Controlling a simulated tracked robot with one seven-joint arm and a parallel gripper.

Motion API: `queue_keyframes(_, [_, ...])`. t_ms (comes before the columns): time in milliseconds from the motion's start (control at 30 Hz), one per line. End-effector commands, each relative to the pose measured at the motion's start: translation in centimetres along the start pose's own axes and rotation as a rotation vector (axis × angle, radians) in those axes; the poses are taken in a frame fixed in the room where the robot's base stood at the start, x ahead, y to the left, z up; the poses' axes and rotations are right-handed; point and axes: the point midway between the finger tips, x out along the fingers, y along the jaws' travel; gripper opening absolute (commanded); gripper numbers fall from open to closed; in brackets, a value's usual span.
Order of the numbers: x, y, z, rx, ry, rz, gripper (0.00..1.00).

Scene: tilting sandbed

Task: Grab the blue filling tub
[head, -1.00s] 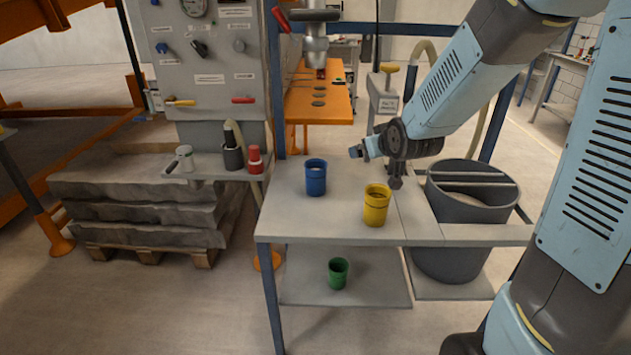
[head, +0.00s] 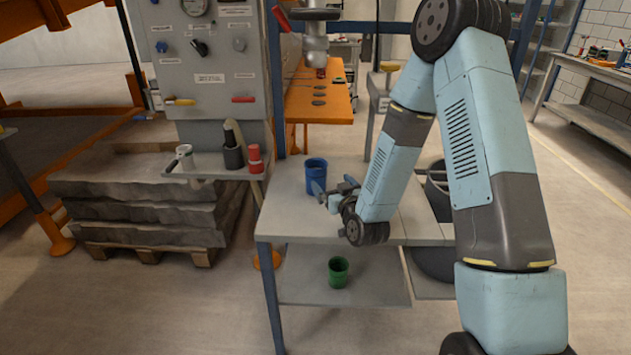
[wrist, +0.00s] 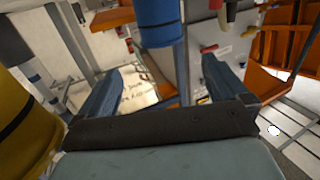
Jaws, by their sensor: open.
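The blue tub (head: 314,174) stands upright near the back of the grey table, left of my arm. My gripper (head: 333,184) is on its right and front side, with one fingertip overlapping the tub's lower right in the head view. In the wrist view the blue tub (wrist: 159,22) shows at the top, beyond the two spread fingers. My gripper (wrist: 160,88) is open, with nothing between its fingers there. Whether a finger touches the tub I cannot tell.
A yellow tub (wrist: 20,125) is close at the left in the wrist view; my arm hides it in the head view. A green tub (head: 338,272) stands on the lower shelf. A dark bin (head: 438,188) is partly hidden behind my arm. A side shelf (head: 205,170) holds small containers.

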Motion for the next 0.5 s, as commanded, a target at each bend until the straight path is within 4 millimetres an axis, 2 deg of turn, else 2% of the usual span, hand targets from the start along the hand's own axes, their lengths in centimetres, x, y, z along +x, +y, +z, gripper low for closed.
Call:
queue_keyframes(167, [-0.1,-0.3,0.7,0.012,0.028,0.005,1.00])
queue_keyframes(267, [0.5,-0.3,0.8,0.014,0.034,0.006,1.00])
queue_keyframes(500, [4.4,-0.2,0.6,0.014,0.037,0.008,1.00])
